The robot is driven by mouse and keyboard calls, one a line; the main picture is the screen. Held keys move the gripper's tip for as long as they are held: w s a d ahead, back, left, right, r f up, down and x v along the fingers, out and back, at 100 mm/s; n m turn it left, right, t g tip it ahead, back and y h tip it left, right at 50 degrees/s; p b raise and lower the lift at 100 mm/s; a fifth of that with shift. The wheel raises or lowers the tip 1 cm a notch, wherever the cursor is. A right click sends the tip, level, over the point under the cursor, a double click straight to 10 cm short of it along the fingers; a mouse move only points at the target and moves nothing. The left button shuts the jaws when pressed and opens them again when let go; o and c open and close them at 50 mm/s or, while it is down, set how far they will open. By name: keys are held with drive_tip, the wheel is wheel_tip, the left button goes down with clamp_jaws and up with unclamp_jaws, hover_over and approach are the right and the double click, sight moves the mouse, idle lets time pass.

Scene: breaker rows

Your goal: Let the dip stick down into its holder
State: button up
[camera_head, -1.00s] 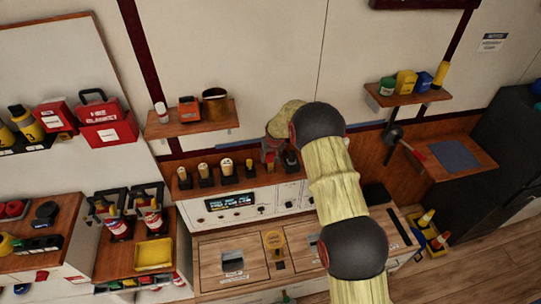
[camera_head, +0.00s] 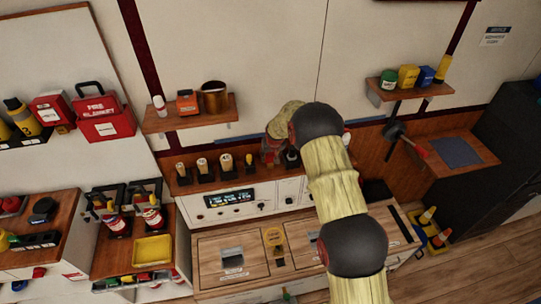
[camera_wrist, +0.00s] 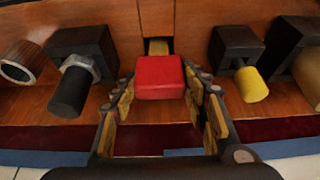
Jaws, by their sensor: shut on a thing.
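In the wrist view my gripper (camera_wrist: 160,88) has its two padded fingers on either side of a red block (camera_wrist: 158,76), which looks like the dip stick's handle end. A short yellowish piece (camera_wrist: 158,46) shows just beyond the red block. The rest of the stick and any holder under it are hidden, so I cannot tell whether the stick is seated. In the head view my gripper (camera_head: 271,152) is at the wooden ledge, partly hidden by my arm.
Black holders flank the red block closely: one (camera_wrist: 236,45) with a yellow cylinder (camera_wrist: 250,85), one (camera_wrist: 84,48) with a dark cylinder (camera_wrist: 70,92). The wooden ledge (camera_head: 215,182) carries several holders. A shelf (camera_head: 190,121) hangs above left.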

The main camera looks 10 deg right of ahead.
drive_tip(key=shift+f+b, duration=0.9)
drive_tip(key=shift+f, duration=0.5)
drive_tip(key=o, duration=1.7)
drive_tip(key=v, duration=1.2)
